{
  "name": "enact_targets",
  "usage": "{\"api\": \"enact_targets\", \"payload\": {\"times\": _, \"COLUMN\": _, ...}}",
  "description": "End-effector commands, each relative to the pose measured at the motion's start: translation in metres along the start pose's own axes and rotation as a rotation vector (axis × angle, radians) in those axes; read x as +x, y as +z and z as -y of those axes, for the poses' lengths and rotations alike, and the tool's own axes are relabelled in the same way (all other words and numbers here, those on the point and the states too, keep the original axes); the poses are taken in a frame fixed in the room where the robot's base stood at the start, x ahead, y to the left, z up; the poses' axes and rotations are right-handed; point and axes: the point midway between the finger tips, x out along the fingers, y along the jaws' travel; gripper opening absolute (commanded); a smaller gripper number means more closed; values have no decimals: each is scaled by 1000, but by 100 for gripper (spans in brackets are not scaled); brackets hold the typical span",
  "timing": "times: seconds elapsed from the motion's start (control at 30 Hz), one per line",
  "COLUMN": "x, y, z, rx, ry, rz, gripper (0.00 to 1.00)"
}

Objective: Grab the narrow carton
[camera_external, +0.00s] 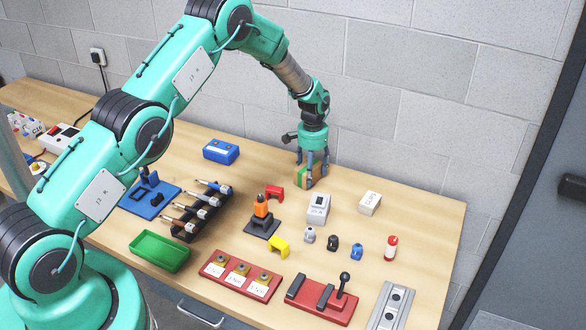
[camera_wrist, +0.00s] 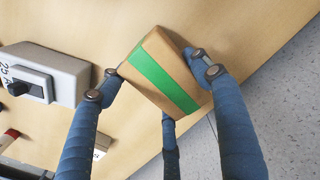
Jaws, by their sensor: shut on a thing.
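The narrow carton (camera_wrist: 152,58) is brown cardboard with a green stripe along it. In the external view the carton (camera_external: 316,177) is at the back of the table, near the wall, partly hidden by my fingers. My gripper (camera_external: 311,163) points down at it from above. In the wrist view my gripper (camera_wrist: 151,84) has blue fingers on both sides of the carton and another finger below it. The fingers are shut on the carton. I cannot tell whether the carton touches the table.
A grey switch box (camera_external: 318,208) stands close in front of the carton, and a white box (camera_external: 370,202) is to its right. A red bracket (camera_external: 275,193) and a blue box (camera_external: 221,151) lie to the left. The block wall (camera_external: 375,110) is close behind.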

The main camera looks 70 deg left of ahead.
Motion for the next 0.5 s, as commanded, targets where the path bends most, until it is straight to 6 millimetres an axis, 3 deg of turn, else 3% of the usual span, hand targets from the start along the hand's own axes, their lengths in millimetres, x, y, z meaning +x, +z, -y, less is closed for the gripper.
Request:
{"api": "enact_targets", "payload": {"times": 0.27, "x": -3, "y": 0, "z": 0, "rx": 0, "ry": 0, "rz": -1, "gripper": 30}}
{"api": "enact_targets", "payload": {"times": 0.5, "x": -18, "y": -1, "z": 0, "rx": 0, "ry": 0, "rz": -1, "gripper": 30}}
